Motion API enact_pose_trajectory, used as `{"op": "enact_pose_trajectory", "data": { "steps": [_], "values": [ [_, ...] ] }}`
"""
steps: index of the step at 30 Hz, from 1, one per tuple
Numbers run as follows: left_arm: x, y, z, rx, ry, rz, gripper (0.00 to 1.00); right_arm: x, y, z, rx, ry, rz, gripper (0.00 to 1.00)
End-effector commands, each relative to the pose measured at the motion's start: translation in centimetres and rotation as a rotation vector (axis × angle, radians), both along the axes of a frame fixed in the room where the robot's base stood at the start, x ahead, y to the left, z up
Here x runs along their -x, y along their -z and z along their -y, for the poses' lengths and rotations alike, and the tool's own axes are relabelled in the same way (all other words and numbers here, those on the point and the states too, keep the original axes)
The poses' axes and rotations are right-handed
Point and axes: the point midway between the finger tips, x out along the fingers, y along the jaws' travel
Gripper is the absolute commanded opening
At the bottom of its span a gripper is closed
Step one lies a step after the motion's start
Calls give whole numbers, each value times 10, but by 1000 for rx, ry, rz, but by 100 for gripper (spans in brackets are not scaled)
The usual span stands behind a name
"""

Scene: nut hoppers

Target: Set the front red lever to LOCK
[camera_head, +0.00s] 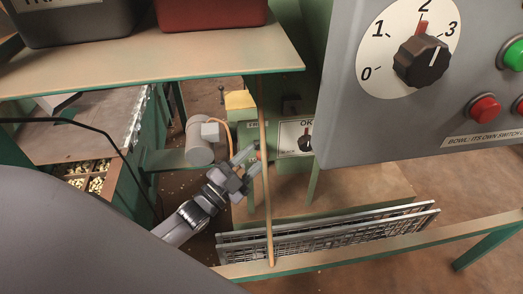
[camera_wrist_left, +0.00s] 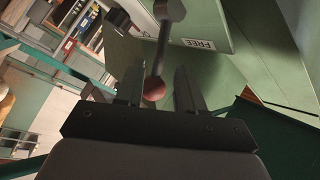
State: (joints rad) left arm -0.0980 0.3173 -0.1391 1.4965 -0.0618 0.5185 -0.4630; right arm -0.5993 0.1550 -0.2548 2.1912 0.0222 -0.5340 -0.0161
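The front red lever shows in the left wrist view as a dark rod ending in a red ball knob (camera_wrist_left: 153,88). Its rod runs up to a dark pivot on a green panel, beside a FREE label (camera_wrist_left: 198,44). My left gripper (camera_wrist_left: 159,80) is open, with one finger on each side of the knob and a gap on both sides. In the head view the left gripper (camera_head: 250,162) is at the green machine, behind a thin wooden post. The knob is mostly hidden there. A LOCK label is not readable. My right gripper is out of view.
A grey control box (camera_head: 440,110) with a dial and buttons hangs at upper right. A wooden shelf (camera_head: 150,65) carries a grey and a red bin above the arm. The post (camera_head: 265,190) stands close by the gripper. A grey motor (camera_head: 198,145) is just left.

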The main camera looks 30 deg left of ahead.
Motion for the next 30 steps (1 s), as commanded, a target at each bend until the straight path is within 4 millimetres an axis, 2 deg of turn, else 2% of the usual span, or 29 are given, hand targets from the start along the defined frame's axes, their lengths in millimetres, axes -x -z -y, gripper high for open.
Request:
{"op": "enact_pose_trajectory", "data": {
  "steps": [3, 7, 18, 19, 22, 23, 30],
  "values": [
    [-16, -4, 5, 1, 0, 1, 38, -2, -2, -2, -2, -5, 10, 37],
    [-26, -7, 8, 2, 1, -1, 38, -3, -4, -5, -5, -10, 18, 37],
    [-32, -9, 10, 1, 0, -3, 38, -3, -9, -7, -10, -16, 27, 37],
    [-32, -9, 10, 1, 0, -3, 35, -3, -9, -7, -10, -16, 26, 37],
    [-31, -9, 10, 1, 0, -3, 2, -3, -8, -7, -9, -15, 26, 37],
    [-32, -9, 10, 1, 0, -2, 0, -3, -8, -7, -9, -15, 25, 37],
    [-31, -10, 10, 3, 3, 3, 0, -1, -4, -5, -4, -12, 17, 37]
  ]
}}
